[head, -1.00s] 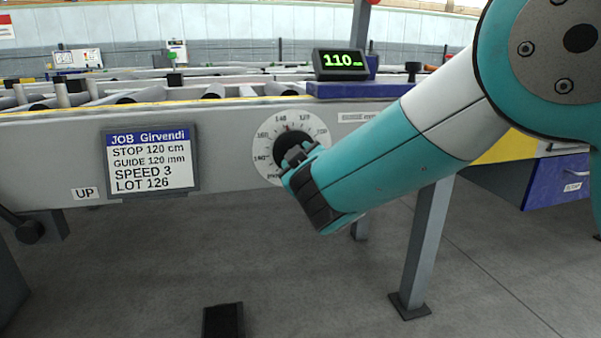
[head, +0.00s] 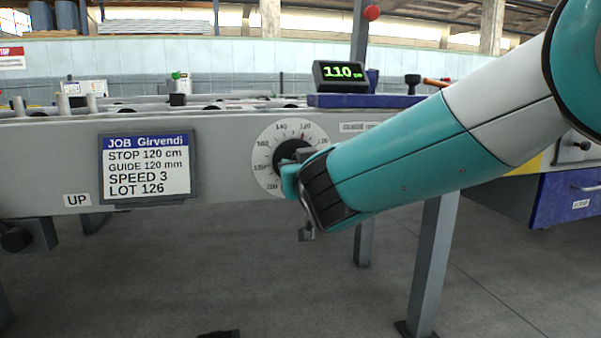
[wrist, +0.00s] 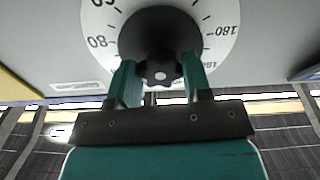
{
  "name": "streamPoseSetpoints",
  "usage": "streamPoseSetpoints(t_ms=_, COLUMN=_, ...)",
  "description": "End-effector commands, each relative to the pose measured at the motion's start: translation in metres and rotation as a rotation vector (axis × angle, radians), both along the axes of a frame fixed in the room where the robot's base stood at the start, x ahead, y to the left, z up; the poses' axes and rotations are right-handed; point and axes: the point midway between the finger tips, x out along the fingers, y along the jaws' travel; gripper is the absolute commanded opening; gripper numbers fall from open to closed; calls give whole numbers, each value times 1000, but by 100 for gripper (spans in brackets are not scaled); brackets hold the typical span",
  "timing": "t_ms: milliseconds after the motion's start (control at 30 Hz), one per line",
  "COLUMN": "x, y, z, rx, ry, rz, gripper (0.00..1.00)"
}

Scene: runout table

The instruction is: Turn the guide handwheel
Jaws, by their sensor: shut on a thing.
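The guide handwheel is a dark round knob (head: 291,150) in front of a white numbered dial (head: 263,165) on the grey table side. My gripper (head: 290,176) is at the knob, partly covering it in the head view. In the wrist view my gripper (wrist: 160,82) has its teal fingers on both sides of the dark handwheel (wrist: 158,35), shut on its lobed hub. The green digital readout (head: 342,74) above shows 110 mm. The job card (head: 147,165) left of the dial reads GUIDE 120 mm, STOP 120 cm, SPEED 3, LOT 126.
The roller table (head: 235,185) runs across the view, with a leg (head: 433,260) below my arm. A blue drawer unit (head: 565,195) stands at the right. The floor below the dial is mostly clear.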

Motion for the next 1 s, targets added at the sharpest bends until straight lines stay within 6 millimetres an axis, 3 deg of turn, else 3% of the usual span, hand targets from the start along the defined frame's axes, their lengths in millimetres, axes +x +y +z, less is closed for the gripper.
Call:
streamPoseSetpoints(t_ms=400, x=1, y=-2, z=-1, rx=3, ry=5, rz=-3, gripper=22)
streamPoseSetpoints(t_ms=433, x=1, y=-2, z=-1, rx=3, ry=5, rz=-3, gripper=50)
streamPoseSetpoints(t_ms=533, x=1, y=-1, z=-1, rx=3, ry=4, rz=-3, gripper=71)
streamPoseSetpoints(t_ms=833, x=-2, y=-1, z=0, rx=4, ry=2, rz=-1, gripper=71)
streamPoseSetpoints(t_ms=1000, x=-21, y=-5, z=2, rx=1, ry=3, rz=1, gripper=71)
